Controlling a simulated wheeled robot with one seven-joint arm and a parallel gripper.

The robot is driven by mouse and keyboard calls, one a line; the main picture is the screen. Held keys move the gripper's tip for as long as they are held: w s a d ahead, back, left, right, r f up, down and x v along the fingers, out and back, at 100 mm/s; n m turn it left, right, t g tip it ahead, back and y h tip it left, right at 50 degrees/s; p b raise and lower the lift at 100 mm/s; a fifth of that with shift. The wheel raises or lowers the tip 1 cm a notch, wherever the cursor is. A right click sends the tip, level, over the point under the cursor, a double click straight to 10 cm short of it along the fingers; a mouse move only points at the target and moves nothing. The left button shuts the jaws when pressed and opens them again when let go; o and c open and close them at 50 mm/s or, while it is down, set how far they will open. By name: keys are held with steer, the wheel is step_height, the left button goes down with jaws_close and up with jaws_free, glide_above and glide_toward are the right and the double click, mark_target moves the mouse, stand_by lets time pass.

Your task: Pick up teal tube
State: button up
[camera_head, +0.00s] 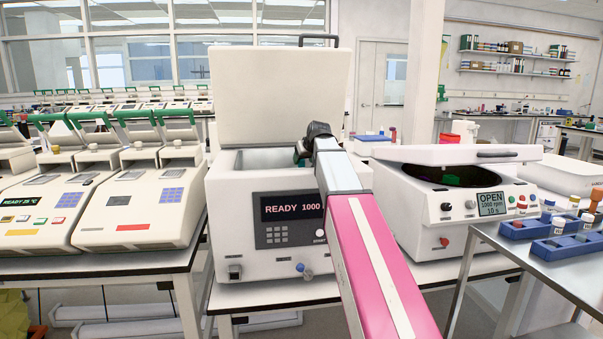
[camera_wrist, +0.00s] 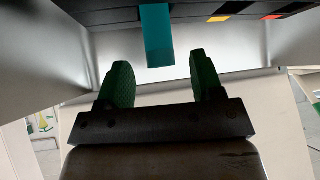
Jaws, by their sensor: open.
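The teal tube (camera_wrist: 157,38) shows in the wrist view at top centre. It sticks out from a dark block or rack (camera_wrist: 110,18) inside a pale metal chamber. My gripper (camera_wrist: 158,72) is open, with its two green fingertips apart and nothing between them. The tube's near end lies just beyond the fingertips, roughly midway between them; contact cannot be seen. In the head view my arm reaches into the open white machine (camera_head: 265,190) with the READY 1000 display. There the gripper is mostly hidden behind the machine's front wall, and the tube cannot be made out.
The machine's lid (camera_head: 270,95) stands raised behind the opening. An open centrifuge (camera_head: 455,190) stands to the right, and a thermal cycler (camera_head: 140,205) to the left. A metal table (camera_head: 560,270) with blue racks is at far right. In the wrist view, orange and red pieces line the dark block.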

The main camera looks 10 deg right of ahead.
mark_target(302, 161)
steer(key=x, duration=0.3)
steer(key=shift+w+f, duration=0.1)
steer(key=shift+w, duration=0.1)
steer(key=c, duration=1)
